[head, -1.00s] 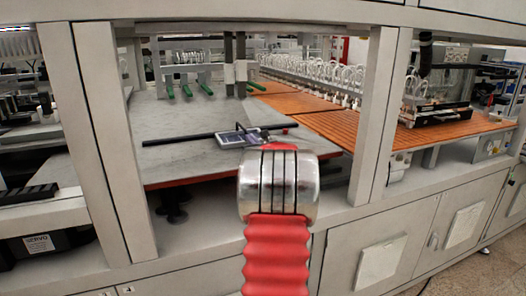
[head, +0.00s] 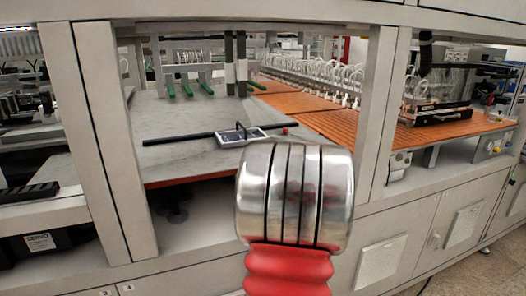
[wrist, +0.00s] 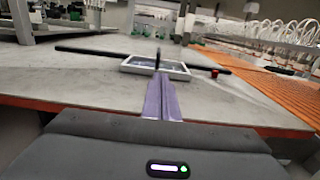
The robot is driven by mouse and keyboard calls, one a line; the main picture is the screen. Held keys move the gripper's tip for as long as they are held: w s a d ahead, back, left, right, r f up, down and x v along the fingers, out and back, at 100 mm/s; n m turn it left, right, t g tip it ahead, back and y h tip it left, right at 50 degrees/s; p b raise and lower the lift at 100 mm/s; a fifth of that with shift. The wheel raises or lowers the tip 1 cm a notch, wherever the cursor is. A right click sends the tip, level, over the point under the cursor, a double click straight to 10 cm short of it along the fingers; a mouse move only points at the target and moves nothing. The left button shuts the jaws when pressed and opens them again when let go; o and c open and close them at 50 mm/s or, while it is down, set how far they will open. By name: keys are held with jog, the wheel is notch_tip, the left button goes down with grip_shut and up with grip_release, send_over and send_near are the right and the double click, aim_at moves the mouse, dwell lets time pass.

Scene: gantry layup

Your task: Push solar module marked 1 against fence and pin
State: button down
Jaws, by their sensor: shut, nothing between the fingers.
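The solar module (head: 243,137) is a small framed panel lying on the grey table, with a thin dark upright piece at its middle. No number on it is legible. It also shows in the wrist view (wrist: 140,66). A long black bar, likely the fence (head: 178,139), runs along its far side; whether they touch I cannot tell. A small red piece, possibly the pin (head: 285,130), stands right of the module, also in the wrist view (wrist: 214,73). My gripper (wrist: 161,80) is shut and empty, its fingers pointing at the module's near edge; contact is unclear. The head view hides it behind my arm.
The grey table (head: 185,110) is largely bare around the bar. Orange slatted surfaces (head: 345,125) lie to the right. Green-tipped fixtures (head: 187,90) stand at the back. Pale frame posts (head: 112,140) border the opening at left and right.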

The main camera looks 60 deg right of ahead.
jog(key=c, duration=2.5)
grip_release()
jog(key=shift+o, duration=0.7)
jog(key=shift+w+a, duration=0.1)
jog(key=o, duration=0.6)
jog(key=w+a+r+m, duration=0.1)
jog(key=w+a+m, duration=0.2)
jog(key=w+a, duration=0.1)
jog(key=shift+w+a+r+m+g+y, duration=0.2)
jog(key=shift+w+a+m+g+y, duration=0.15)
jog(key=shift+a, duration=0.55)
jog(key=w+a+f+m+g+y, duration=0.1)
jog(key=w+a+m+y, duration=0.1)
jog(key=a+m, duration=0.65)
jog(key=w+a+f+m+g+y, duration=0.1)
jog(key=w+a+m+g, duration=0.15)
jog(key=a, duration=1.15)
jog(key=s+a+f+m+g+y, duration=0.1)
jog(key=s+a+f+m+y, duration=0.1)
jog(key=a, duration=0.9)
jog(key=s+a+f+m+g+y, duration=0.1)
jog(key=s+a+f+m+y, duration=0.2)
jog(key=s+a+m, duration=0.4)
jog(key=s+a+f+m+g+y, duration=0.2)
jog(key=s+a, duration=0.6)
jog(key=a, duration=0.7)
notch_tip(320, 180, down, 3)
jog(key=shift+s+f+m+y, duration=0.15)
jog(key=shift+m+y, duration=0.3)
jog(key=shift+m, duration=0.7)
